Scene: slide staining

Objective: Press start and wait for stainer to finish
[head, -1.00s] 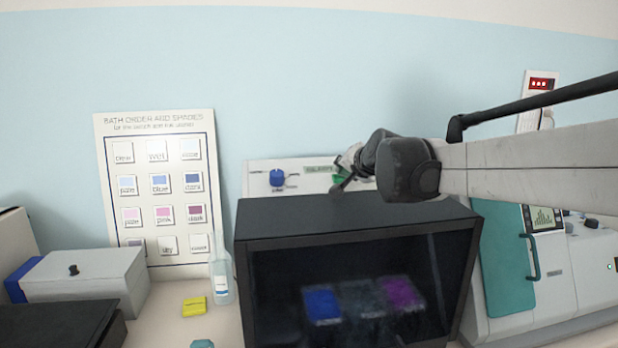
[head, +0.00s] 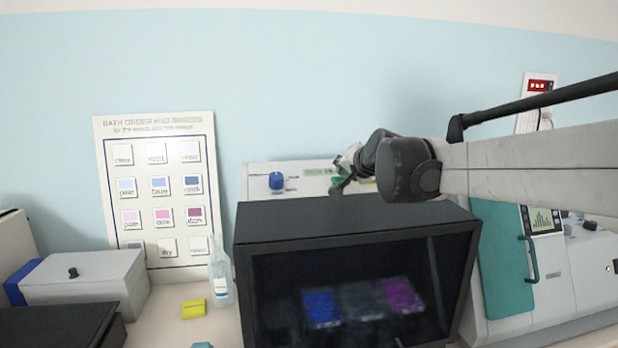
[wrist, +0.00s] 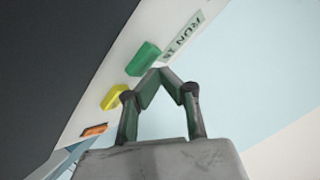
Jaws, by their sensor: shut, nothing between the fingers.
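The stainer is a black box (head: 350,218) with a dark glass front, and a pale control panel (head: 262,184) rises behind its top. A blue, a grey and a purple bath show dimly through the glass. My gripper (head: 340,188) is at the panel, partly hidden behind my own arm. In the wrist view its shut, empty fingertips (wrist: 156,72) meet right beside a green button (wrist: 143,59); I cannot tell whether they touch it. A yellow button (wrist: 115,96) and an orange one (wrist: 95,130) lie along the same strip.
A bath-order chart (head: 160,195) leans on the wall. A clear bottle (head: 221,280), a yellow block (head: 194,308) and a grey box (head: 85,279) stand left. A machine with a teal door (head: 505,262) stands right.

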